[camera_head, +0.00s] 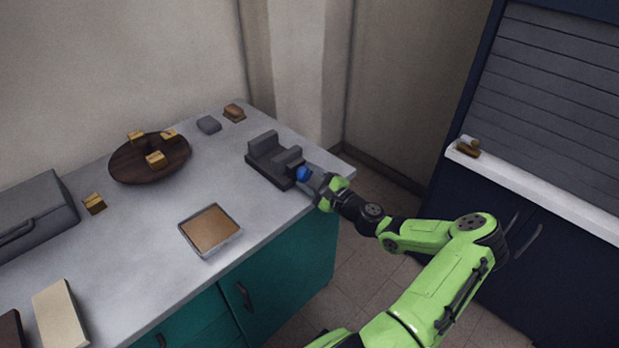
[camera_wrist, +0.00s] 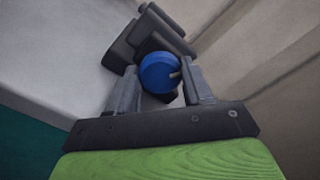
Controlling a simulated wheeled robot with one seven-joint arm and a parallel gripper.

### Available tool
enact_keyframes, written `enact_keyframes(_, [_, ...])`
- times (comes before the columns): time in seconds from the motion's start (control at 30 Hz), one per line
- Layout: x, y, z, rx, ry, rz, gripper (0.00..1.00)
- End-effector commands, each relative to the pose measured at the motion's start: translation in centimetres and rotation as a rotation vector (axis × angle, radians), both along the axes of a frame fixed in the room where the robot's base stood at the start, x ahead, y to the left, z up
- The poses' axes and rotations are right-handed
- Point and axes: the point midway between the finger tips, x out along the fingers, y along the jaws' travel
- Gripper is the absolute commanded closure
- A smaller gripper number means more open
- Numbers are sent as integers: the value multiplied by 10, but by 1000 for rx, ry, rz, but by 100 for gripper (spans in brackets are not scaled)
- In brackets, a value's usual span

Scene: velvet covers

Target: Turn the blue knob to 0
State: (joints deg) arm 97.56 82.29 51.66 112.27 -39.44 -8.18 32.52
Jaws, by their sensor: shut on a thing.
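The blue knob (camera_head: 303,173) is on the right front side of a dark grey device (camera_head: 267,145) near the right end of the counter. My gripper (camera_head: 315,180) reaches it from the right. In the wrist view the blue knob (camera_wrist: 160,73) sits between the two fingers of my gripper (camera_wrist: 160,88), which are shut on it. A small grey mark shows at the knob's right edge. No numbers or scale can be read, so the knob's setting cannot be told. The dark device (camera_wrist: 150,35) stands behind the knob in the wrist view.
The grey counter (camera_head: 150,220) holds a square tray (camera_head: 232,240), a round dark board (camera_head: 125,172) with small yellowish blocks, a grey box (camera_head: 35,215) and a pale slab (camera_head: 60,315). A dark blue cabinet (camera_head: 470,220) with a white ledge stands at right.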

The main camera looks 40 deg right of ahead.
Motion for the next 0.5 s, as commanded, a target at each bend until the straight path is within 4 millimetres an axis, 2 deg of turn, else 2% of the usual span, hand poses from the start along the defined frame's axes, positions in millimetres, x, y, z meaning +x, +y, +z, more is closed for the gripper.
enact_keyframes(0.2, [0, 0, -2, -199, -5, 1, 80])
enact_keyframes(0.5, [0, 1, -2, -410, -13, 2, 80])
